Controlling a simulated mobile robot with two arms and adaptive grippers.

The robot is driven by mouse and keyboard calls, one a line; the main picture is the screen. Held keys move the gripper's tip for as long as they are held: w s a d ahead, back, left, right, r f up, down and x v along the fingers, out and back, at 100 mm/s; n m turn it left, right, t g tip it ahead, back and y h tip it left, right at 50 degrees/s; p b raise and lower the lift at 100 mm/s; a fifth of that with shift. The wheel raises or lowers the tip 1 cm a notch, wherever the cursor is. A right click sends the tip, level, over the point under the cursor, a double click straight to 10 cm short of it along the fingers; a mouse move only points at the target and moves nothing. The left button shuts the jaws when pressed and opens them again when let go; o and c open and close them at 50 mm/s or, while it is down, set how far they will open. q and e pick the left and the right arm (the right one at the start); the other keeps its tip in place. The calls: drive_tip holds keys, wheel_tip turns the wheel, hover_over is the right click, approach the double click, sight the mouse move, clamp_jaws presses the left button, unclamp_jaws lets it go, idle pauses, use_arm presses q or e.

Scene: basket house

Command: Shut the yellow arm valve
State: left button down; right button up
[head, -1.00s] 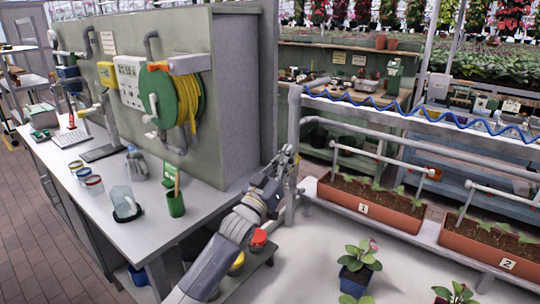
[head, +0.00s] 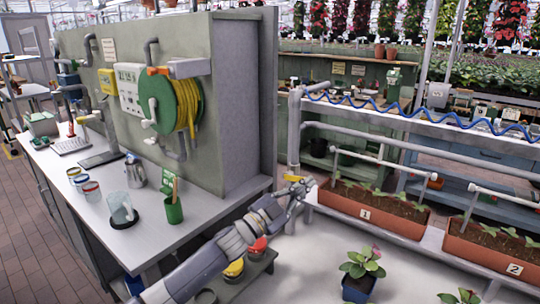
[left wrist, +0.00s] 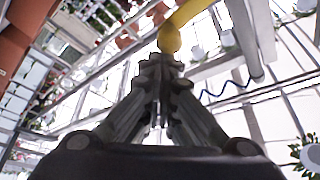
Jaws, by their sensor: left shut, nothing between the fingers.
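The yellow arm valve (head: 293,178) shows as a small yellow handle at the grey standing pipe, beside the end of the shelf with the planters. My left gripper (head: 308,184) is right at this handle, partly in front of the pipe. In the left wrist view the yellow handle (left wrist: 186,16) comes down from the top edge, and its rounded end lies just beyond my shut fingertips (left wrist: 160,60). The fingers have nothing between them. I cannot tell whether they touch the handle. My right gripper is not in view.
The bench (head: 100,218) with the grey panel and hose reel (head: 168,102) stands left of my arm. Brown planters (head: 385,214) line the shelf to the right. A potted plant (head: 360,272) stands on the white surface in front. Grey pipes run behind the gripper.

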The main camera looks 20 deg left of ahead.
use_arm(q)
drive_tip(key=shift+f+m, duration=0.55)
drive_tip(key=shift+m, duration=0.15)
drive_tip(key=shift+g, duration=0.3)
